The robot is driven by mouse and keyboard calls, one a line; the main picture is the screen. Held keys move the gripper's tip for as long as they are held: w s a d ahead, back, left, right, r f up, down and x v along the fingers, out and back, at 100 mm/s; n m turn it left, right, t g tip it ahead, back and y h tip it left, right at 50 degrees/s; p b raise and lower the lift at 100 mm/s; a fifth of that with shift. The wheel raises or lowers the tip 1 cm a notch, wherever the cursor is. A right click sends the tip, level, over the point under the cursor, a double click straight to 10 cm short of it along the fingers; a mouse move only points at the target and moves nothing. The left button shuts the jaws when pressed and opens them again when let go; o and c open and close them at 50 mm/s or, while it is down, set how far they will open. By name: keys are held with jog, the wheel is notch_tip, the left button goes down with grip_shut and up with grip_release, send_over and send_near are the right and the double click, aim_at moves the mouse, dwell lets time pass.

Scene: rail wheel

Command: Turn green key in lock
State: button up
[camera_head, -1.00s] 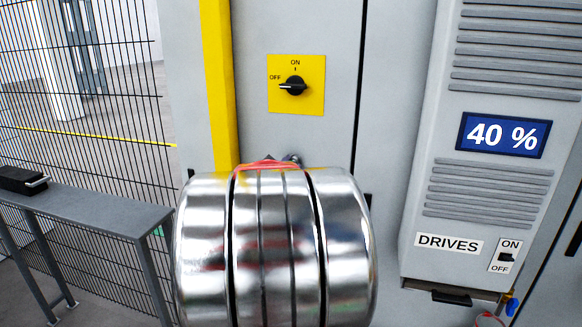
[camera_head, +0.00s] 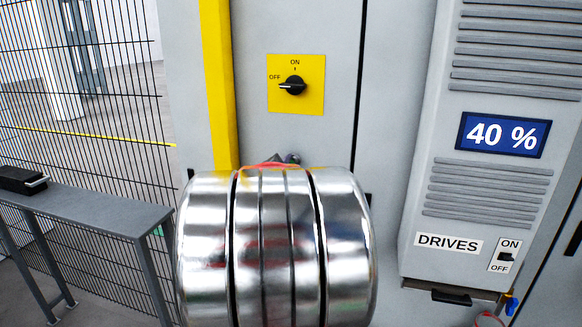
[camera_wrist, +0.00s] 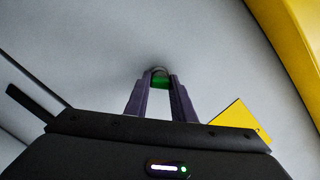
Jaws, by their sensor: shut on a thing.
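In the wrist view, my gripper (camera_wrist: 158,88) is shut on the green key (camera_wrist: 160,80). Only a small green part of the key shows between the two fingers. A rounded metal piece, which looks like the lock (camera_wrist: 159,70), sits just beyond the key, against the grey cabinet face. I cannot tell how far the key is turned or how deep it sits.
A yellow switch plate (camera_head: 312,100) with a black knob pointing to OFF is above my arm. At right is a grey drive box (camera_head: 480,180) showing 40 %, with a DRIVES switch (camera_head: 505,256). A grey bench (camera_head: 110,213) and mesh fence (camera_head: 120,90) stand at left.

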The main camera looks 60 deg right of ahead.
jog(key=shift+m, duration=1.4)
jog(key=shift+m+t+h, duration=0.3)
jog(key=shift+m+h, duration=0.1)
jog(key=shift+m, duration=1.3)
jog(key=shift+f+m, duration=0.1)
jog(key=shift+m, duration=0.2)
jog(key=o, duration=1.1)
jog(key=v, duration=1.4)
